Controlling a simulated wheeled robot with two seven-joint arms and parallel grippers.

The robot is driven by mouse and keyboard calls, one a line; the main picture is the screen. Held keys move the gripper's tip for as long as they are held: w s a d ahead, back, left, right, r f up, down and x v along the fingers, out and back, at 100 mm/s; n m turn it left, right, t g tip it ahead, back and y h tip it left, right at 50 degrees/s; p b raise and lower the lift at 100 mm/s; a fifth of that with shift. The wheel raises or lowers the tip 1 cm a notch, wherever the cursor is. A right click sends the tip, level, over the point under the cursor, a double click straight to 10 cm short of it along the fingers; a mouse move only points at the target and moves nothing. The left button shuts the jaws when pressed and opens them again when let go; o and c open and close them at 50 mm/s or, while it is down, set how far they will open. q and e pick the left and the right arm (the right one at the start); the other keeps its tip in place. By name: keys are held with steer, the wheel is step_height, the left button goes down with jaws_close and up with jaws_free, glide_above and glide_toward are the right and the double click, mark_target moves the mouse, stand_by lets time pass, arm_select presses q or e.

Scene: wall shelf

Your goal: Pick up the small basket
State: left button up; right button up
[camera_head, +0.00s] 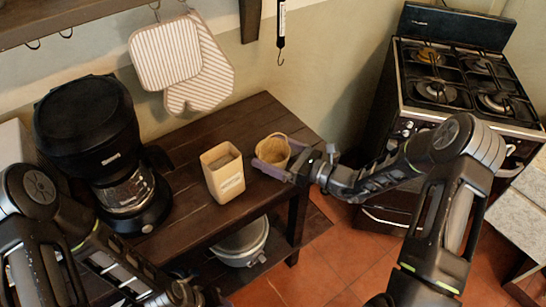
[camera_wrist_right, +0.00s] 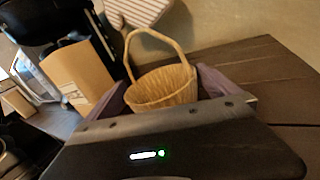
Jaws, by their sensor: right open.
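The small basket (camera_head: 273,150) is tan and woven, with an arched handle, and stands on the dark wooden table near its right end. It also shows upright in the right wrist view (camera_wrist_right: 163,87), handle raised. My right gripper (camera_head: 272,166) is open, with its purple fingers on either side of the basket low down. In the wrist view its fingers (camera_wrist_right: 165,95) flank the basket; whether they touch it is unclear. My left arm comes in at the lower left of the head view, and its gripper fingers do not show there.
A cream canister (camera_head: 223,172) stands just left of the basket. A black coffee maker (camera_head: 105,155) is further left. Striped oven mitts (camera_head: 185,62) hang on the wall. A pot (camera_head: 242,242) sits on the lower shelf. A stove (camera_head: 460,85) stands at the right.

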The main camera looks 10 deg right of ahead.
steer(key=c, duration=1.4)
steer(key=shift+r, duration=0.1)
step_height(320, 180, up, 10)
steer(key=shift+f+b, duration=0.1)
steer(key=shift+b, duration=0.45)
